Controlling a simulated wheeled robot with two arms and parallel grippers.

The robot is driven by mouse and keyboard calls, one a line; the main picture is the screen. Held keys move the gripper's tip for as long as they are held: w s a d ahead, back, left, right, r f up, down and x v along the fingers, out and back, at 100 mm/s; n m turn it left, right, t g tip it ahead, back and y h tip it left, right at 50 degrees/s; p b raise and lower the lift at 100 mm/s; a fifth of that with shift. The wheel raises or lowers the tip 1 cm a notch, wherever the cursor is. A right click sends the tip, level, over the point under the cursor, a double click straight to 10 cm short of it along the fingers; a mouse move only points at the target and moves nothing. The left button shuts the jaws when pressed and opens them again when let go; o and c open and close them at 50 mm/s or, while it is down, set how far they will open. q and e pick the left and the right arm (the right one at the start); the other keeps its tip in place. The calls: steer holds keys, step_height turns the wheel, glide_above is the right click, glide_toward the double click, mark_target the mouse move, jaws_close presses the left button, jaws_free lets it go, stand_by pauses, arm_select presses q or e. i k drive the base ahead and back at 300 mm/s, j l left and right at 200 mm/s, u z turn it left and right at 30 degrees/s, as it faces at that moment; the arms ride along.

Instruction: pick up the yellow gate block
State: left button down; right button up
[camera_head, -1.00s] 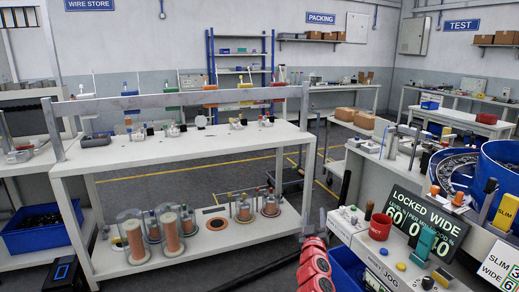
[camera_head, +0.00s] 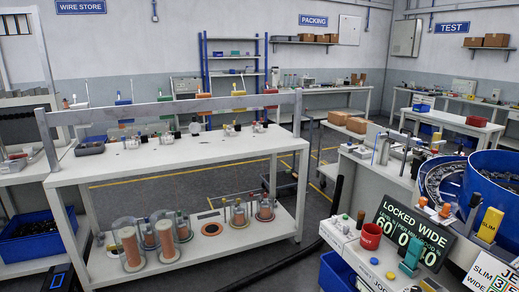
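The yellow gate block (camera_head: 489,225) stands upright at the right side of the head view, on the right-hand workbench just in front of a large blue bowl (camera_head: 492,188). It has dark lettering on its front, which looks like SLIM. A teal block (camera_head: 411,258) stands to its left, in front of the dark LOCKED WIDE display (camera_head: 408,230). Neither of my grippers shows in the head view, so their state and distance from the block cannot be seen.
A red cup (camera_head: 371,236) and control knobs sit on the white console (camera_head: 345,232) at the bench's front. A blue bin (camera_head: 337,272) is below it. A long white bench (camera_head: 180,157) with spools on its lower shelf fills the left. Open floor lies between them.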

mark_target(492, 219)
steer(key=z, duration=1.35)
